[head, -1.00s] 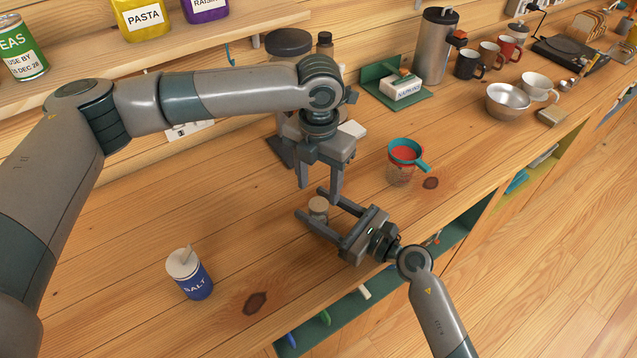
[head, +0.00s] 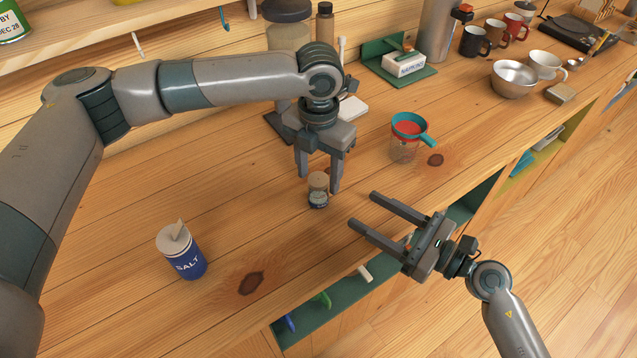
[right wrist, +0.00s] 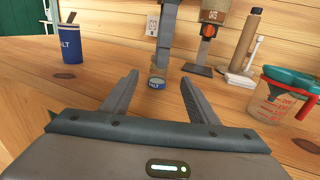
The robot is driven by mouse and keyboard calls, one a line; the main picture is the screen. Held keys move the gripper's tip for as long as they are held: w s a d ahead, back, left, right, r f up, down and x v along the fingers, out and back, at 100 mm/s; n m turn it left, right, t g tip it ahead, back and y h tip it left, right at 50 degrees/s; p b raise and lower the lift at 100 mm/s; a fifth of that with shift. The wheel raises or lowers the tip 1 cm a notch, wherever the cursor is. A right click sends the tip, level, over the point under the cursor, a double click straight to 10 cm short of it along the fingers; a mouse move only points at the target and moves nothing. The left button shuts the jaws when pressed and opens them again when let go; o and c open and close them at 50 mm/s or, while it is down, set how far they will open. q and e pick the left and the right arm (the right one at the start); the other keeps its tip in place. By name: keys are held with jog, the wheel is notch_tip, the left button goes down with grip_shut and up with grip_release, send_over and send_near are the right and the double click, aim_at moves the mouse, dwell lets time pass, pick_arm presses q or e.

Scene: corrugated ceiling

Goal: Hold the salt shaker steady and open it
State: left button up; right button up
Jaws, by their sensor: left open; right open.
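A larger blue salt canister (head: 184,254) with a raised spout stands at the front left. A measuring jug with a teal and red funnel (head: 408,130) stands to the right. Napkins (head: 404,66), mugs and a metal bowl (head: 512,79) are further back. The counter's front edge is beneath my right gripper.

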jog(key=b+v, duration=0.1)
jog(key=v, duration=0.2)
jog(key=shift+d+f, duration=0.1)
jog(key=shift+s+d, duration=0.2)
jog(key=shift+o, duration=0.3)
